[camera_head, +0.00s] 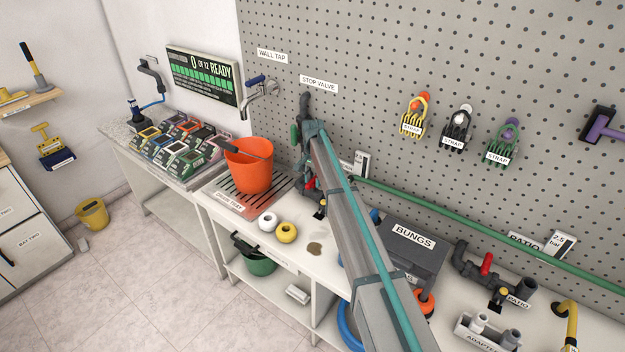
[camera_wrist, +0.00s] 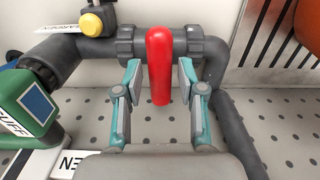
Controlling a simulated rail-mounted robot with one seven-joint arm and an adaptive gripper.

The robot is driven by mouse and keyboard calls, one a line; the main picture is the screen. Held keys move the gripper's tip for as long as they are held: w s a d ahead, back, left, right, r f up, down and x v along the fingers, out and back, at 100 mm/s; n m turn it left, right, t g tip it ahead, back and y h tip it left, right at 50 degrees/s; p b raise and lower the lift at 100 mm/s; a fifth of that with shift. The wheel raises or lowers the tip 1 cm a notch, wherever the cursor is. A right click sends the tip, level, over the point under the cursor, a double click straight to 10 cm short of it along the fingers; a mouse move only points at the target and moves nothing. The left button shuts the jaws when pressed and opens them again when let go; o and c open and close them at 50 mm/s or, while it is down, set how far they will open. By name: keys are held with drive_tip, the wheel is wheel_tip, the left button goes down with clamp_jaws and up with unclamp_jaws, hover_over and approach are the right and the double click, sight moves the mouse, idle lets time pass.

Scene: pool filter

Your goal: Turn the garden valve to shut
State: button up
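The garden valve's red handle (camera_wrist: 160,68) shows in the wrist view on a dark grey pipe (camera_wrist: 205,50). The handle looks crosswise to the pipe in this picture. My gripper (camera_wrist: 160,85) is open, with one teal-and-grey finger on each side of the handle's lower part. Gaps show between the handle and both fingers, so it is not gripped. In the head view a small part of the red handle (camera_head: 311,184) shows beside my arm, which hides much of the valve.
A yellow knob (camera_wrist: 91,24) sits on the pipework left of the handle. A green device (camera_wrist: 28,105) lies at the left edge. In the head view an orange bucket (camera_head: 249,170) stands left of my arm, and a bungs box (camera_head: 412,240) stands right.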

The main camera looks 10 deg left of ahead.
sight(313, 179)
drive_tip(key=shift+r, duration=0.15)
drive_tip(key=shift+r+p, duration=1.1)
drive_tip(key=shift+r, duration=1.8)
